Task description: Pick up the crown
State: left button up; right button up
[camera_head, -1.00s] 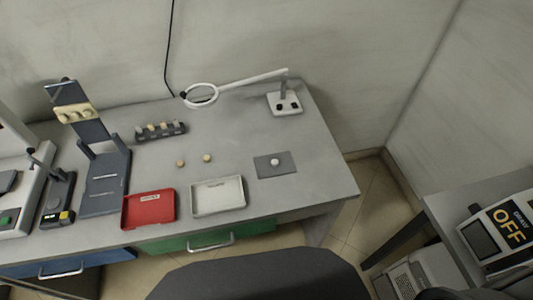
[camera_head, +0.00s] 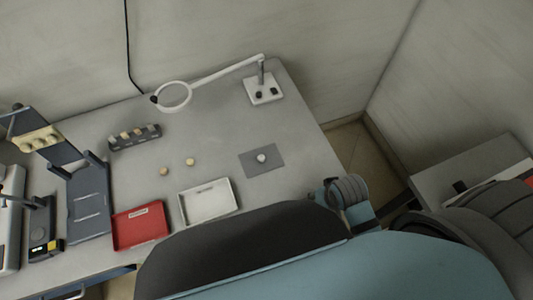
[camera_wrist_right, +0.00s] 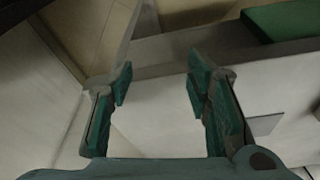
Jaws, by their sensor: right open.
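A small whitish piece (camera_head: 261,157), which looks like a crown, sits on a dark grey square mat (camera_head: 275,165) on the right part of the table. Two small tan pieces, one left (camera_head: 164,171) and one right (camera_head: 190,162), lie on the table to its left; I cannot tell what they are. My right gripper (camera_wrist_right: 160,85) is open and empty in the right wrist view, over the light table surface near an edge. A grey patch, perhaps the mat (camera_wrist_right: 263,125), shows beyond its right finger. The whitish piece is not visible there. My left gripper is not in view.
A red tray (camera_head: 141,226) and a white tray (camera_head: 208,201) lie along the front. A ring magnifier lamp (camera_head: 174,97) stands at the back. A dark rack with several pieces (camera_head: 135,138) and a dark stand (camera_head: 88,205) are left. The table around the mat is clear.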

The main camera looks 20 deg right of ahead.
jog(key=w+a+r+m, duration=0.1)
jog(key=w+r+m, duration=0.15)
jog(key=r, duration=0.25)
jog(key=m+g+y, duration=0.2)
jog(key=m+g, duration=0.1)
jog(key=m, duration=0.9)
send_near(262, 157)
jog(key=shift+m, duration=0.35)
jog(key=f+b, duration=0.1)
jog(key=f, duration=0.2)
jog(key=f+b, duration=0.1)
jog(key=f, duration=0.2)
jog(key=a+f, duration=0.1)
jog(key=f, duration=0.1)
jog(key=shift+f+b, duration=0.4)
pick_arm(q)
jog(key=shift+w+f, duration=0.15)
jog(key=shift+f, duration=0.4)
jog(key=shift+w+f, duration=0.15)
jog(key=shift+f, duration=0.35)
pick_arm(e)
jog(key=shift+r, duration=0.1)
jog(key=c, duration=0.8)
